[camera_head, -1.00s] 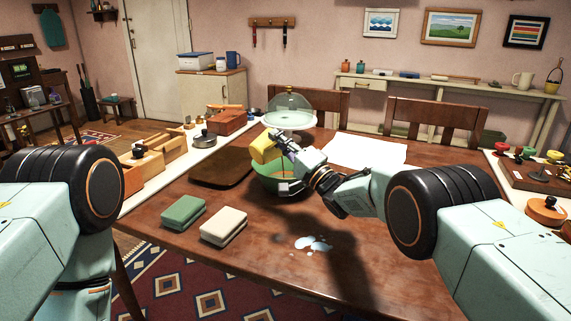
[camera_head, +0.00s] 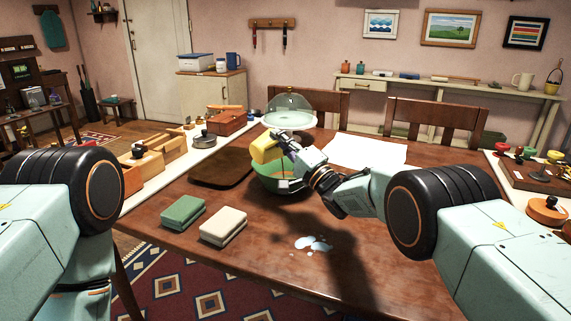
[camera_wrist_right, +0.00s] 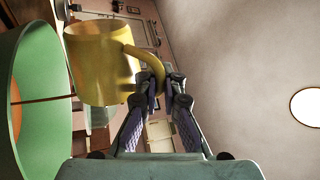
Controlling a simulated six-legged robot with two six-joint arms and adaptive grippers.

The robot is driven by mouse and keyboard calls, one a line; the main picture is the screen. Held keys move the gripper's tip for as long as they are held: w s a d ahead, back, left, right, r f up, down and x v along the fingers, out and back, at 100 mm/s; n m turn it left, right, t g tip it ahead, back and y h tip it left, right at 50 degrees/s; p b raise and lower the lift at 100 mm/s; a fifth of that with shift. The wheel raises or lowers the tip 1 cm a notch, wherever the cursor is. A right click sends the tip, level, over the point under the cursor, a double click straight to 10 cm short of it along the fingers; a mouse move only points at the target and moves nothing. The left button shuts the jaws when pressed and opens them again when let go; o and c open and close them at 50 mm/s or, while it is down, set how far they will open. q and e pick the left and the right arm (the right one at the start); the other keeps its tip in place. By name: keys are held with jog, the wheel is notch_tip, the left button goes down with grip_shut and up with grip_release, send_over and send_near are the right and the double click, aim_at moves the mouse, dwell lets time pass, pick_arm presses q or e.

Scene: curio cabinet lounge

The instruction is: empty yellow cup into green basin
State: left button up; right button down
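The yellow cup (camera_head: 265,148) is tilted above the green basin (camera_head: 271,181) on the wooden table. My right gripper (camera_head: 284,143) is shut on the cup's handle. In the right wrist view the fingers (camera_wrist_right: 163,88) close on the handle of the yellow cup (camera_wrist_right: 97,62), and the green basin (camera_wrist_right: 42,92) fills the left side with a brownish inside. I cannot see into the cup or tell whether anything flows from it. My left gripper is out of view; only part of my left arm shows at the left.
A green block (camera_head: 183,212) and a cream block (camera_head: 223,227) lie on the table in front. A whitish puddle (camera_head: 313,243) lies right of them. A dark brown tray (camera_head: 222,172) is left of the basin. A glass dome (camera_head: 290,110) and white paper (camera_head: 364,152) lie behind.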

jog(key=shift+w+d+m, duration=0.1)
jog(key=shift+m, duration=0.2)
dwell(0.4)
jog(key=shift+w+m+b, duration=0.15)
jog(key=shift+m+b, duration=0.15)
jog(key=shift+d+t+h, duration=0.1)
jog(key=shift+t+h, duration=0.2)
dwell(0.4)
jog(key=n, duration=0.1)
jog(key=s+a+n+g+y+b, duration=0.1)
jog(key=n, duration=0.1)
jog(key=shift+a+y, duration=0.25)
jog(key=shift+y, duration=0.05)
jog(key=shift+f+n+g, duration=0.1)
jog(key=shift+n+g, duration=0.2)
jog(key=shift+g, duration=0.1)
